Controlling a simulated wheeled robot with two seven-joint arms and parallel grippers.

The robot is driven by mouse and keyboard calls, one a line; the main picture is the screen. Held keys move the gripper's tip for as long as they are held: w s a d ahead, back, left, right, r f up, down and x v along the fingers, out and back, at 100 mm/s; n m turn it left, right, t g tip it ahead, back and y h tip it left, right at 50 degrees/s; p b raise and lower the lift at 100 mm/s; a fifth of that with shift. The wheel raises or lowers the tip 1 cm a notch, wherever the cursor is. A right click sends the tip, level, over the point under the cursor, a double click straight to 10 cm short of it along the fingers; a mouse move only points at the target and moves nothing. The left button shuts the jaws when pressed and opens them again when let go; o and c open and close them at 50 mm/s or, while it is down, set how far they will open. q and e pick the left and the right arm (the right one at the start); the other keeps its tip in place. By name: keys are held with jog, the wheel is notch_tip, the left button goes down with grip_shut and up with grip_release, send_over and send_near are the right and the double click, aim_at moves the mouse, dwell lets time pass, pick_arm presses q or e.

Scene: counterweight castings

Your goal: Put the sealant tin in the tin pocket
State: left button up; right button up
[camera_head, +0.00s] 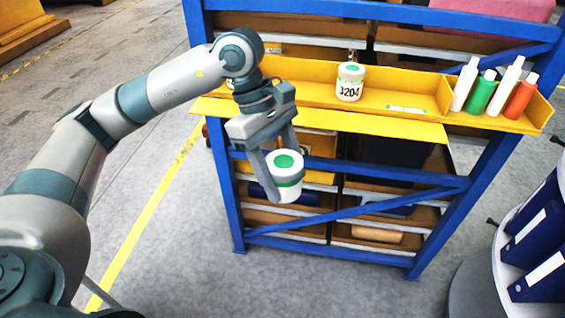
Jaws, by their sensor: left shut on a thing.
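A second white tin marked J204 (350,89), also with a green top, stands in the long yellow tray (425,90) on the blue rack. A divider splits the tray; which part is the tin pocket I cannot tell for certain. My right gripper is out of view.
Several white, green and red bottles (480,92) stand in the tray's right compartment. The blue rack (452,185) has shelves with boxes and diagonal braces below the tray. A round stand with blue binders (535,240) is at the right edge. The tray is clear right of the J204 tin.

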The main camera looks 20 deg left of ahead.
aim_at(283, 204)
pick_arm(q)
notch_tip(283, 204, down, 9)
jog(key=m+g+b, duration=0.1)
jog(key=m+b, duration=0.1)
jog(key=m, duration=0.1)
jog(key=m+g+y+b, duration=0.1)
jog(key=m, duration=0.3)
jog(key=shift+s+r+g+b, duration=0.1)
jog(key=shift+r+g+b, duration=0.05)
jog(key=shift+g+b, duration=0.2)
notch_tip(283, 204, down, 9)
jog(key=a+m+y+b, duration=0.1)
jog(key=m+y+b, duration=0.2)
jog(key=m, duration=0.5)
jog(key=shift+s+a+r+g+b, duration=0.15)
jog(key=shift+s+a+g+b, duration=0.25)
jog(key=shift+g+b, duration=0.1)
jog(key=shift+a, duration=0.1)
